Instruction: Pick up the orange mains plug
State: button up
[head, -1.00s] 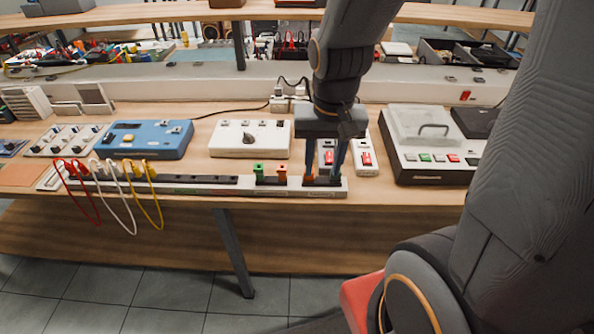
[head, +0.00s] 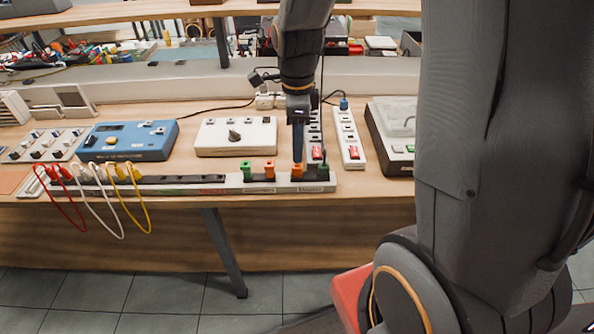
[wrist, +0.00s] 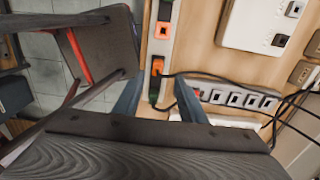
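Two orange plugs stand in the white-and-black strip (head: 206,188) along the bench's front edge. The right orange plug (head: 297,171) is just below my gripper (head: 298,160); the left orange plug (head: 269,169) is farther left. Green plugs stand on either side of the pair, one at the left (head: 246,170) and a dark green one (head: 323,170) at the right. In the wrist view, my gripper (wrist: 156,88) is open, its blue fingers on either side of the strip. An orange plug (wrist: 157,66) with a black cable shows between and beyond the fingertips. I cannot tell whether they touch anything.
Two white power strips (head: 350,140) with red switches lie just behind my gripper. A white box (head: 236,137) with a knob and a blue box (head: 130,141) stand farther left. Red, white and yellow leads (head: 128,200) hang over the front edge at left. Black cables cross the bench.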

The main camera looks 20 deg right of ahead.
aim_at(297, 166)
jog(key=f, duration=0.1)
jog(key=f+p, duration=0.1)
jog(key=f, duration=0.3)
jog(key=shift+s+a+f+p, duration=0.1)
jog(key=shift+s+f+p, duration=0.05)
jog(key=shift+s+p, duration=0.2)
jog(key=shift+w+f, duration=0.1)
jog(key=shift+f, duration=0.45)
grip_shut()
